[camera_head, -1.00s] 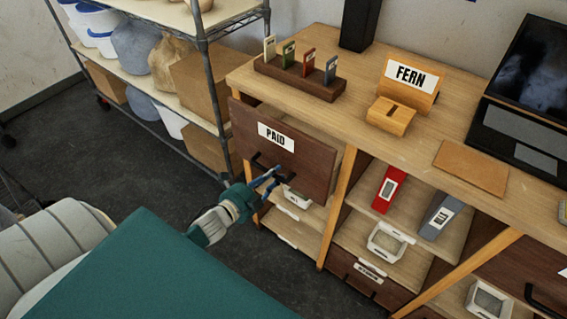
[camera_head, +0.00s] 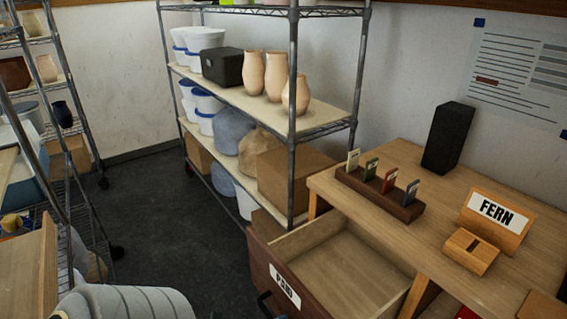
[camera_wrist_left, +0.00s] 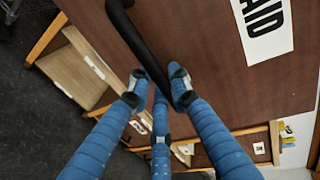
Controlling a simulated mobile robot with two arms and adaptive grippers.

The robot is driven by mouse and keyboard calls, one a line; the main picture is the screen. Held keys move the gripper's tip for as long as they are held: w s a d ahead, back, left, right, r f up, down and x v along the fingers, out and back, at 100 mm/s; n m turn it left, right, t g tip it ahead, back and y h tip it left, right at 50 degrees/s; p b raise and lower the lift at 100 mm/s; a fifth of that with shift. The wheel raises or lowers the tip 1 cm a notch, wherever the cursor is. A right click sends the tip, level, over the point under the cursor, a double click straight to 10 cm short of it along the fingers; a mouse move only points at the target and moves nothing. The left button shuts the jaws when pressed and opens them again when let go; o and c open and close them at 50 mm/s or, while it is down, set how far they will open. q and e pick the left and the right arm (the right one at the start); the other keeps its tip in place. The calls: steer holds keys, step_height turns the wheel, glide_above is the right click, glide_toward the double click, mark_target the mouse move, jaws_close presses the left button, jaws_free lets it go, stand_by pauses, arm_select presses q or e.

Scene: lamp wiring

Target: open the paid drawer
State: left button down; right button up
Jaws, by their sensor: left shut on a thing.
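The PAID drawer (camera_head: 343,268) is pulled out from the left end of the desk, and its wooden inside looks empty. Its dark brown front carries a white PAID label (camera_head: 285,285), cut off in the left wrist view (camera_wrist_left: 263,22). The black bar handle (camera_wrist_left: 138,42) runs down the drawer front. My left gripper (camera_wrist_left: 158,90) is shut on the handle's lower part, with blue fingers on both sides of it. In the head view the handle (camera_head: 266,304) shows only partly at the bottom edge, and the gripper is hidden below. My right gripper is not in view.
On the desktop (camera_head: 400,235) stand a card rack (camera_head: 380,193), a FERN sign (camera_head: 495,215), a slotted wooden block (camera_head: 470,250) and a black box (camera_head: 448,138). A wire shelf (camera_head: 292,120) with pots and tubs stands close behind the drawer.

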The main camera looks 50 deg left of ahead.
arm_select(q)
steer(key=c, duration=1.6)
jaws_free()
